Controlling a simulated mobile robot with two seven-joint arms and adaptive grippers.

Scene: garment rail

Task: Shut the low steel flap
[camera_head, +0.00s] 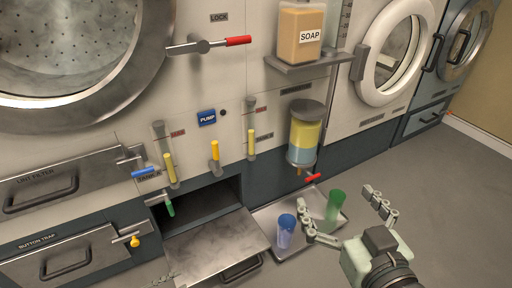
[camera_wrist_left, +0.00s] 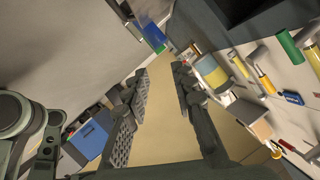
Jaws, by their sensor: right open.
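The low steel flap (camera_head: 215,245) hangs open below a dark compartment (camera_head: 200,206) in the head view, lying out nearly flat with a dark handle (camera_head: 241,268) at its front edge. My left gripper (camera_head: 165,281) barely shows at the bottom edge, left of the flap. In the left wrist view its two dark fingers (camera_wrist_left: 161,80) are spread with nothing between them. My right gripper (camera_head: 341,213) is open and empty, to the right of the flap, with its fingers near the tray's right part. I cannot pick out the flap surely in the left wrist view.
A metal tray (camera_head: 272,217) right of the flap holds a blue cup (camera_head: 285,232) and a green cup (camera_head: 335,204). A red-tapped dispenser (camera_head: 305,135) hangs above. Floor at right is clear.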

